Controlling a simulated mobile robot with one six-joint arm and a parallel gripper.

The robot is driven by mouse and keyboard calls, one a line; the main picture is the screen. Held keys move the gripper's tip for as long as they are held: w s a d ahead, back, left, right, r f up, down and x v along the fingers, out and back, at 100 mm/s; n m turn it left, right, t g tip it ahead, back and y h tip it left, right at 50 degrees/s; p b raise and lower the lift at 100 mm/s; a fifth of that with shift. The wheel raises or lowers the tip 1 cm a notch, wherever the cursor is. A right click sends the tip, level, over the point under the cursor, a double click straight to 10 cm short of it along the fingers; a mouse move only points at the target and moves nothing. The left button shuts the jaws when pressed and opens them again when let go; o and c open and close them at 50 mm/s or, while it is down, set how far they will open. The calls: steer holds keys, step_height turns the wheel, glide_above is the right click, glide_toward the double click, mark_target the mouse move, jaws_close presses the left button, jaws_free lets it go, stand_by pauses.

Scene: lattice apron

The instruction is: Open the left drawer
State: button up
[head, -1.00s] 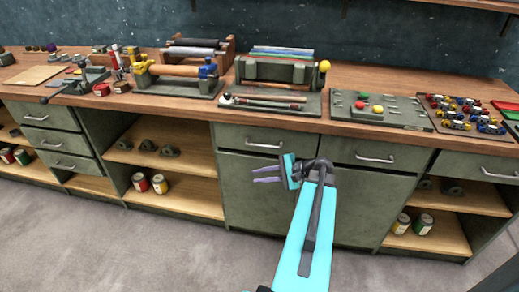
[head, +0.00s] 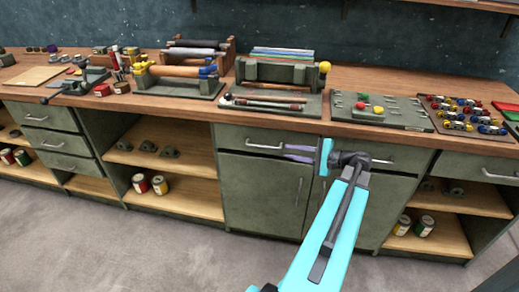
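The left drawer of the middle cabinet (head: 237,136) is closed, its green front flush below the worktop. Its silver bar handle (head: 265,146) is horizontal. My gripper (head: 285,152) is just right of this handle, with its two grey-purple fingers pointing left. The fingers look apart with nothing between them. The upper fingertip is close to the handle's right end; I cannot tell whether it touches. At the far left is a stack of closed drawers (head: 42,117) with bar handles.
A drawer (head: 405,158) right of my gripper is closed and partly hidden by my arm. Cupboard doors (head: 255,190) below are shut. Open shelves (head: 185,195) hold cans. The worktop (head: 225,112) carries tools and racks. The grey floor in front is clear.

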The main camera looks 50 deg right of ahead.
mark_target(265, 147)
steer(key=shift+p+x, duration=0.65)
steer(key=shift+x, duration=6.2)
steer(key=shift+f, duration=0.1)
jaws_close()
